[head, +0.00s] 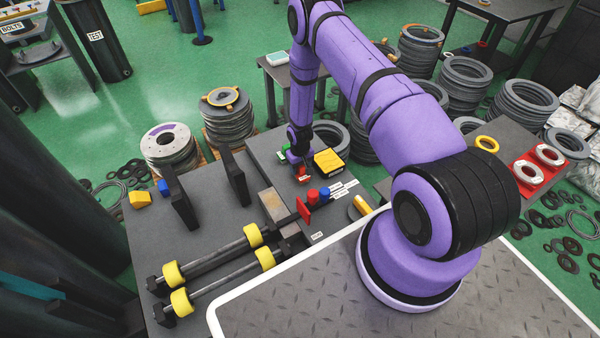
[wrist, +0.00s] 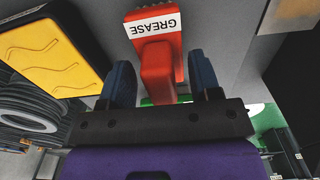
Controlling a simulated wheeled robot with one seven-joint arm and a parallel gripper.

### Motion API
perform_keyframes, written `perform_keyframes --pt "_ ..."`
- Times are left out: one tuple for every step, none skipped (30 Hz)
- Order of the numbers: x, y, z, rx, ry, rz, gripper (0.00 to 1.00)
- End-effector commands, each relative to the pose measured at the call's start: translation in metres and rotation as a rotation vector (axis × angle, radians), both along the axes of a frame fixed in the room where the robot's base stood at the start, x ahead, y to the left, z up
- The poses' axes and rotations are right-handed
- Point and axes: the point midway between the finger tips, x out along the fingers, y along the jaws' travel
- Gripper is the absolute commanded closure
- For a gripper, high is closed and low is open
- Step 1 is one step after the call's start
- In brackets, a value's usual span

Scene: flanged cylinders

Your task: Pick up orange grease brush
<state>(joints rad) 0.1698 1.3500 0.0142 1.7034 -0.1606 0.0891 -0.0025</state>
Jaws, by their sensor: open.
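The grease brush (wrist: 158,66) is orange-red with a white label reading GREASE. In the wrist view its narrower part lies between the two dark fingers of my gripper (wrist: 161,72), with a gap visible on each side. My gripper is open and not closed on it. In the head view the brush (head: 302,174) shows as a small red block with a white label on the dark table, just below my gripper (head: 297,155). My wrist partly hides the fingers there.
A yellow-topped black box (head: 328,161) stands close to the right of the brush; a green item (head: 284,153) is just behind. Red and blue round caps (head: 318,194) with label cards lie nearer. Black upright plates (head: 235,178) stand to the left on the dark table (head: 215,215).

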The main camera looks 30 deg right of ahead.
Motion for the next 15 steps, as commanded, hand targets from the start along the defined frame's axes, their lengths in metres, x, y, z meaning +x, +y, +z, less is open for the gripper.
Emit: perform_keyframes --pt "0.0 0.0001 -0.003 0.0 0.0 0.0 0.43" --pt "0.0001 0.0001 -0.0038 0.0 0.0 0.0 0.43" --pt "0.0002 0.0 -0.0043 0.0 0.0 0.0 0.43" --pt "0.0002 0.0 -0.0045 0.0 0.0 0.0 0.43" --pt "0.0002 0.0001 -0.0044 0.0 -0.001 0.0 0.43" --pt "0.0002 0.0001 -0.0043 0.0 0.0 0.0 0.43" --pt "0.0002 0.0001 -0.0043 0.0 0.0 0.0 0.43" --pt "0.0001 0.0001 -0.0042 0.0 0.0 0.0 0.43" --pt "0.0001 0.0001 -0.0042 0.0 0.0 0.0 0.45" --pt "0.0001 0.0001 -0.0042 0.0 0.0 0.0 0.52" --pt "0.0001 0.0001 -0.0042 0.0 0.0 0.0 0.59" --pt "0.0001 0.0001 -0.0041 0.0 0.0 0.0 0.68" --pt "0.0001 0.0002 -0.0041 0.0 0.0 0.0 0.75" --pt "0.0001 0.0001 -0.0041 0.0 0.0 0.0 0.82" --pt "0.0001 0.0001 -0.0041 0.0 0.0 0.0 0.91"
